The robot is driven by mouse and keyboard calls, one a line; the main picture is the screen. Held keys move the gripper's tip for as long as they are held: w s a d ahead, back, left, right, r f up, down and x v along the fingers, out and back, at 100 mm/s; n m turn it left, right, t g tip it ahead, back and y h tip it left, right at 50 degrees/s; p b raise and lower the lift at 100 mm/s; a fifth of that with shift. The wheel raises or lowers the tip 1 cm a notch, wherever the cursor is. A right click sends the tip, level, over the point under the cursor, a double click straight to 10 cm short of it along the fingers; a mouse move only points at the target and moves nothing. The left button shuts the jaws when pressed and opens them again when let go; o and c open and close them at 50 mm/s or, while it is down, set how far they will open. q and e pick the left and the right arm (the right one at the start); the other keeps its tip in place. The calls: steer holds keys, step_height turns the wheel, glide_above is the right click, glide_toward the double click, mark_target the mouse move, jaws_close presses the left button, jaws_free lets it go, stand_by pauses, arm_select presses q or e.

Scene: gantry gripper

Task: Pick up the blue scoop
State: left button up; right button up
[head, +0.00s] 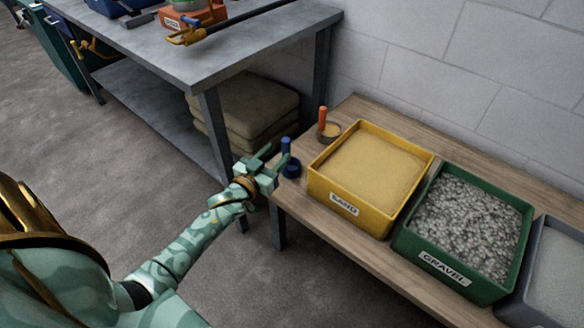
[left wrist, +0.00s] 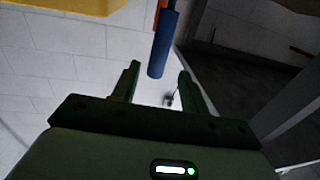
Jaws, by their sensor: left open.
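The blue scoop (head: 291,167) stands at the left end of the wooden bench, its handle upright. My left gripper (head: 271,162) is open and close beside it, on its left in the head view. In the left wrist view, the blue scoop's handle (left wrist: 163,45) hangs in from the top, in line with the gap between the two fingers of the left gripper (left wrist: 157,82). I cannot tell whether the handle is between the fingers or just beyond them. The scoop's bowl is partly hidden by the gripper in the head view.
An orange-handled scoop (head: 323,124) stands behind the blue one. A yellow sand bin (head: 344,207), a green gravel bin (head: 443,266) and a grey bin (head: 535,310) line the wooden bench (head: 355,253). A metal table (head: 215,65) stands at the back left.

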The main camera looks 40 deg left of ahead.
mark_target(284, 151)
arm_select(q)
steer(key=shift+w+f, duration=0.1)
steer(key=shift+w, duration=0.25)
steer(key=w+b, duration=0.1)
steer(key=w, duration=0.1)
steer(key=w+b, duration=0.1)
steer(key=w, duration=0.1)
steer(key=shift+d+f+b, duration=0.1)
steer(key=shift+f+b, duration=0.2)
steer(key=shift+f, duration=0.05)
steer(key=shift+w+r, duration=0.1)
steer(key=shift+w, duration=0.25)
steer(key=shift+r, duration=0.2)
steer(key=shift+c, duration=0.2)
arm_select(e)
steer(key=shift+s+d+f+n, duration=0.1)
steer(key=shift+d+f+n, duration=0.05)
steer(key=shift+d+f, duration=0.3)
steer(key=shift+s+d+f+n, duration=0.15)
steer(key=shift+d+f, duration=0.1)
steer(key=shift+f, duration=0.3)
arm_select(q)
jaws_close()
